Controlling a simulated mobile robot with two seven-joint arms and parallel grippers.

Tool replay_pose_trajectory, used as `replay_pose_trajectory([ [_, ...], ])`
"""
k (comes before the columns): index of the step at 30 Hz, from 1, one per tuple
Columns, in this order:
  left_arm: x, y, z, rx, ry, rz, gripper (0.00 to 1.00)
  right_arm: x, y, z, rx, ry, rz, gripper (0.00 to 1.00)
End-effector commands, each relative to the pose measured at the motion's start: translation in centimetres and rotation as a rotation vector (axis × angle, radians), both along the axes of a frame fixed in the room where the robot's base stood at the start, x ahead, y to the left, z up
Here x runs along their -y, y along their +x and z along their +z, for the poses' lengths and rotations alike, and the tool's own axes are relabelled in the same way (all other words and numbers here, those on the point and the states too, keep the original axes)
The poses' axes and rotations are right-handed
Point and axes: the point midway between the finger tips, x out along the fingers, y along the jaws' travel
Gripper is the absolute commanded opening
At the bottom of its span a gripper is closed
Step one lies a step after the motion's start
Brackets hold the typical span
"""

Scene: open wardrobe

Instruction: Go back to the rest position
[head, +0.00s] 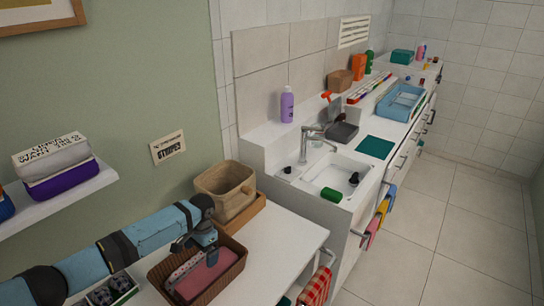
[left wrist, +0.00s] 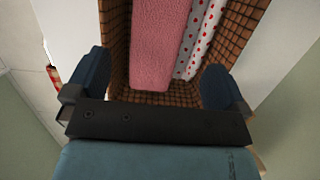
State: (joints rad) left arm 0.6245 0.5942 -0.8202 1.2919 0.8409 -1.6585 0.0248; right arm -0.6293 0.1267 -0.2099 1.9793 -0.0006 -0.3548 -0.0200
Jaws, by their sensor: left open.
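My left gripper (head: 205,248) comes in from the left in the head view and hangs over a brown woven basket (head: 232,276) on the white counter. In the left wrist view my left gripper (left wrist: 155,92) is open, with its two blue fingers spread apart and nothing between them but the view of the basket (left wrist: 117,40). A pink folded cloth (left wrist: 160,42) and a white cloth with red dots (left wrist: 205,35) lie side by side in the basket. Whether the fingers touch the basket cannot be told. My right gripper is not in view.
A tan bin (head: 225,190) stands in a tray behind the basket. A box with dark items (head: 112,290) is at the lower left. A white sink (head: 335,178) is beyond the counter. The tiled floor (head: 455,240) at right is clear.

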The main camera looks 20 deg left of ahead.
Motion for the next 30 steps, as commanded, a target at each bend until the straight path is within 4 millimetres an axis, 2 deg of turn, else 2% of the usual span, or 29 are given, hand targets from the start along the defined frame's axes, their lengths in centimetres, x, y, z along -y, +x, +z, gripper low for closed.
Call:
replay_pose_trajectory([
  [2,0.5,-0.4,-0.3,0.001,-0.006,-0.008,1.00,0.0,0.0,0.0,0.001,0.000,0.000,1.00],
  [5,2.9,-2.0,-1.2,0.011,-0.028,-0.042,1.00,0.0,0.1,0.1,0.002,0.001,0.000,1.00],
  [8,6.9,-5.1,-2.5,0.039,-0.073,-0.090,1.00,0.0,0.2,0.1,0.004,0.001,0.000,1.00],
  [10,9.9,-7.9,-3.0,0.072,-0.113,-0.120,1.00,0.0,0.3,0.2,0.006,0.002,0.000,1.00],
  [12,12.5,-10.7,-3.0,0.111,-0.153,-0.138,1.00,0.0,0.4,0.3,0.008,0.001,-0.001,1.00],
  [16,15.8,-15.5,-2.0,0.194,-0.215,-0.129,1.00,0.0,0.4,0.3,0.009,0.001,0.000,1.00],
  [18,16.7,-18.1,-1.0,0.240,-0.239,-0.105,1.00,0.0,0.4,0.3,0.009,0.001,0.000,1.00],
  [21,17.0,-21.5,0.7,0.305,-0.256,-0.052,1.00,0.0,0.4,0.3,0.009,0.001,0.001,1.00],
  [24,16.3,-24.4,2.5,0.360,-0.252,0.009,1.00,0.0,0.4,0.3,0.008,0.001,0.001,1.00],
  [30,14.2,-28.2,5.3,0.432,-0.218,0.106,1.00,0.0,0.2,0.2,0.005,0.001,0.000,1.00],
])
